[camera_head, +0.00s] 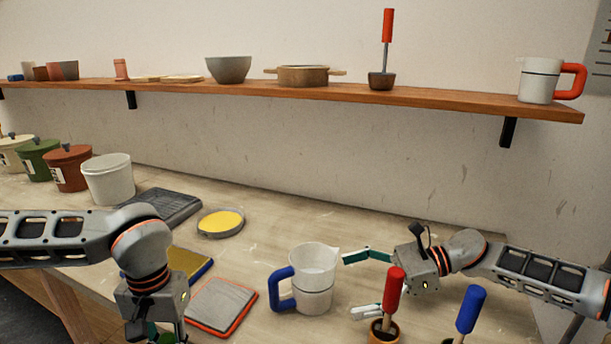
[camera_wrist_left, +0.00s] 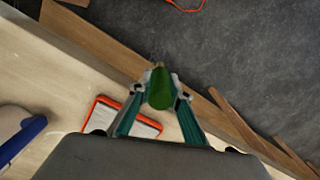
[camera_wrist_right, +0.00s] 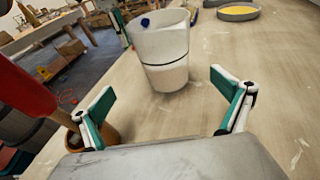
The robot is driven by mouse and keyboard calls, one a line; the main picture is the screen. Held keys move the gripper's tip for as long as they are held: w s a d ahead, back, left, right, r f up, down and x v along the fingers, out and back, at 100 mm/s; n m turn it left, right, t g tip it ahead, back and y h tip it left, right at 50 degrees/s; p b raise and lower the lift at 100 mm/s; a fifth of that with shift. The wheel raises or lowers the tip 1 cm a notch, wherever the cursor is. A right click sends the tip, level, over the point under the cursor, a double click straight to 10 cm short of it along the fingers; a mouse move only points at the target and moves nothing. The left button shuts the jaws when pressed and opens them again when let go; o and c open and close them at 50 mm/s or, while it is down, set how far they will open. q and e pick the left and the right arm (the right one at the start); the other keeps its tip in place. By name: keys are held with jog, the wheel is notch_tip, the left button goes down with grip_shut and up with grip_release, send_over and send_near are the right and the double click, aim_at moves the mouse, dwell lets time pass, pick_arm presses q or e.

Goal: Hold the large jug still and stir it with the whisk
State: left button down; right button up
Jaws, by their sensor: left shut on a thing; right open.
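A white jug with a blue handle (camera_head: 316,262) stands upright on the table; it also shows in the right wrist view (camera_wrist_right: 163,50). My right gripper (camera_wrist_right: 162,84) is open at the jug's right side, its fingers spread toward the jug with a gap between. My left gripper (camera_wrist_left: 163,90) is shut on a green handle (camera_wrist_left: 160,88), near the table's front edge. The far end of that tool is hidden, so I cannot tell whether it is the whisk. A second jug, with a red handle (camera_head: 540,80), stands on the shelf.
A red-handled tool (camera_head: 395,286) stands in a small pot (camera_head: 383,333) beside my right gripper, with a blue-handled one (camera_head: 470,308) to its right. An orange-rimmed grey tray (camera_head: 221,305) lies left of the jug. A yellow-filled dish (camera_head: 221,222) sits behind.

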aim_at(333, 287)
pick_arm(q)
jog(key=shift+r, duration=0.2)
pick_arm(e)
jog(key=shift+a, duration=0.4)
pick_arm(q)
jog(key=shift+r+p, duration=0.55)
jog(key=shift+r, duration=0.1)
pick_arm(e)
jog(key=x, duration=0.5)
jog(key=shift+s+a, duration=0.1)
jog(key=shift+a, duration=0.1)
pick_arm(q)
jog(key=shift+f+b, duration=0.45)
jog(key=shift+f, duration=0.2)
pick_arm(e)
jog(key=shift+f+x, duration=0.2)
jog(key=shift+x, duration=0.8)
pick_arm(q)
jog(key=shift+f, duration=0.25)
pick_arm(e)
jog(key=shift+x, duration=0.8)
jog(key=c, duration=1.7)
